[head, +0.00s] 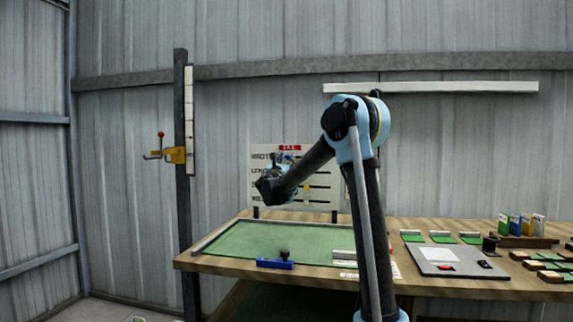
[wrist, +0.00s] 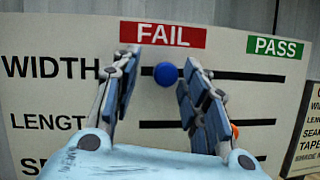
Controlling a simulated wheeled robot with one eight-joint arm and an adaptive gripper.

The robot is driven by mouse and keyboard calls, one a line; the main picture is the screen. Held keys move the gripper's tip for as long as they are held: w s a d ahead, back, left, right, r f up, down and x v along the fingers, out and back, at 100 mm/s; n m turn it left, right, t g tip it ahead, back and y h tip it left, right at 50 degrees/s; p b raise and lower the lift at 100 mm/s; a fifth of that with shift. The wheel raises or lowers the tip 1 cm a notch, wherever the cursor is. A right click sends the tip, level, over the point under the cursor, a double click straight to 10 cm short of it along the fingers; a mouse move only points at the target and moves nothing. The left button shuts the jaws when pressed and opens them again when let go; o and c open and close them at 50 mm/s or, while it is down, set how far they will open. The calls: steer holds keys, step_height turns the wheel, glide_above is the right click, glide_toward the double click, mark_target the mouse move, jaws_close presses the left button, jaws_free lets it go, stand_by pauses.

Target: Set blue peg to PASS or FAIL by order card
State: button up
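In the wrist view, a pale board (wrist: 60,35) carries a red FAIL label (wrist: 163,35), a green PASS label (wrist: 275,47) and black slots. The blue peg (wrist: 166,74) sits in the WIDTH slot, below FAIL. My gripper (wrist: 160,64) is open, one finger on each side of the blue peg, with gaps visible; depth to it is unclear. An orange peg (wrist: 235,131) in the LENGTH row is partly hidden behind the right finger. A lettered card (wrist: 307,130) is cut off at the right edge. In the head view, my gripper (head: 284,160) is before the board (head: 262,196).
A post with a yellow bracket (head: 177,155) stands left of the board.

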steer(key=v, duration=1.2)
